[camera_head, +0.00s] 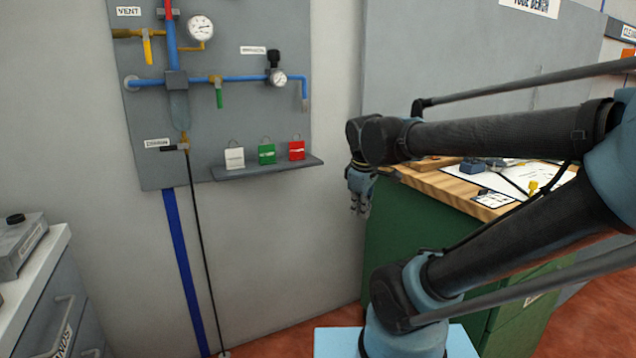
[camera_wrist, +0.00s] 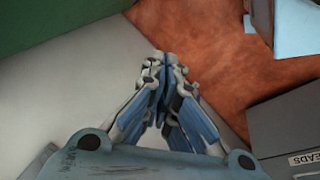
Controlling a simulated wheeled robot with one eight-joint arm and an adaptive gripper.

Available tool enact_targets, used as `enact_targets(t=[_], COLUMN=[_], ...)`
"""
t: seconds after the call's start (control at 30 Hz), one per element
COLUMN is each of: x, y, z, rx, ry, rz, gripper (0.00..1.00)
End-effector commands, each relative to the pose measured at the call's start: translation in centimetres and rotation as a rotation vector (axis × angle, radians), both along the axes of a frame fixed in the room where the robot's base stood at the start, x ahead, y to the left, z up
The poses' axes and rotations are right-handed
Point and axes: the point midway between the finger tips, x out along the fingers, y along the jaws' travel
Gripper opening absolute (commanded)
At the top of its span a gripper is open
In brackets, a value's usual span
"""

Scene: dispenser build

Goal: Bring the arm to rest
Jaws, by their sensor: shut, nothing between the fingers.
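My gripper (camera_head: 358,203) hangs pointing down at the end of my arm, left of the green workbench (camera_head: 405,240) and in front of the pale wall. In the wrist view my gripper (camera_wrist: 164,62) has its fingers together, with nothing seen between them. Below the fingers that view shows the pale wall and the red-brown floor (camera_wrist: 205,45). My arm is raised and bent, with its upper links reaching across the right half of the head view.
A grey wall panel (camera_head: 150,110) carries pipes, valves, gauges and a shelf (camera_head: 270,168) with three small padlock-like tags. The wooden bench top (camera_head: 455,188) holds papers and small parts. A grey drawer cabinet (camera_head: 50,305) stands at left. Floor between is clear.

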Motion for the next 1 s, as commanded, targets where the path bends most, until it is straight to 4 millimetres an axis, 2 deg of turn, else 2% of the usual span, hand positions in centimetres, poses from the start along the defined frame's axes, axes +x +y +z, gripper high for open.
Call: enact_targets(t=[0.03,0.2,0.4,0.5,0.7,1.0], x=[-1.1,-4.6,-8.3,-9.5,-10.4,-10.4], y=[-1.3,-4.3,-6.4,-6.8,-6.9,-6.9], z=[-1.1,-4.5,-8.2,-9.4,-10.4,-10.4], rx=[0.027,0.123,0.219,0.252,0.277,0.279], ry=[0.010,0.039,0.066,0.076,0.084,0.084], rz=[-0.095,-0.412,-0.741,-0.850,-0.942,-0.943], gripper=[0.00,0.00,0.00,0.00,0.00,0.00])
